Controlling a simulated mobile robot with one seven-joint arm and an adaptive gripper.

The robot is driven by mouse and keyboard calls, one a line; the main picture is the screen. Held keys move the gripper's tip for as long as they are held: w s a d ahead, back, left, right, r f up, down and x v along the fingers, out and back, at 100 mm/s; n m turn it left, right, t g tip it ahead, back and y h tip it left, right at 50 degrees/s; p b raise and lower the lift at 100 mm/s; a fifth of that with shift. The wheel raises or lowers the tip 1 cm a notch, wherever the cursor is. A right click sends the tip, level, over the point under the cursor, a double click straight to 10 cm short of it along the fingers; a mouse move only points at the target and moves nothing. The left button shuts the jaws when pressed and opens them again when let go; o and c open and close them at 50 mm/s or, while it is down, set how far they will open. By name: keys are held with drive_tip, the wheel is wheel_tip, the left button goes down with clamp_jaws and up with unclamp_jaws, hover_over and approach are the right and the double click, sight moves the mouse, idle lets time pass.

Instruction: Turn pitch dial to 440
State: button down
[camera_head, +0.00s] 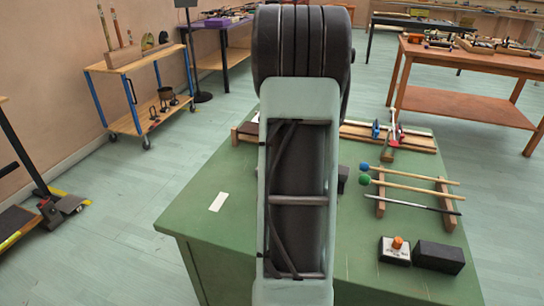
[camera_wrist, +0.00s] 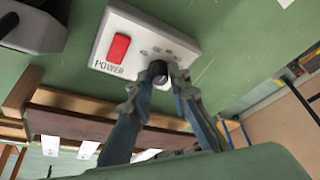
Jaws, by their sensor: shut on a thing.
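In the wrist view, a white box (camera_wrist: 140,42) has a red rocker switch (camera_wrist: 118,47) marked POWER. A small black dial (camera_wrist: 157,68), which I take for the pitch dial, sits at the box's lower edge. Small marks lie around it, too small to read. My gripper (camera_wrist: 161,80) is shut on the dial, one finger on each side of it. The fingers hide part of the dial, so its setting cannot be read. In the head view my arm hides the gripper, the dial and the white box.
On the green table (camera_head: 205,245), mallets (camera_head: 415,180) lie on a wooden rack to the right. A small box with an orange knob (camera_head: 397,243) and a black block (camera_head: 438,257) stand in front of them. A white card (camera_head: 219,202) lies at left, with bare tabletop around it.

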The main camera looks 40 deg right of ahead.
drive_tip(key=c, duration=1.8)
unclamp_jaws()
drive_tip(key=v, duration=1.2)
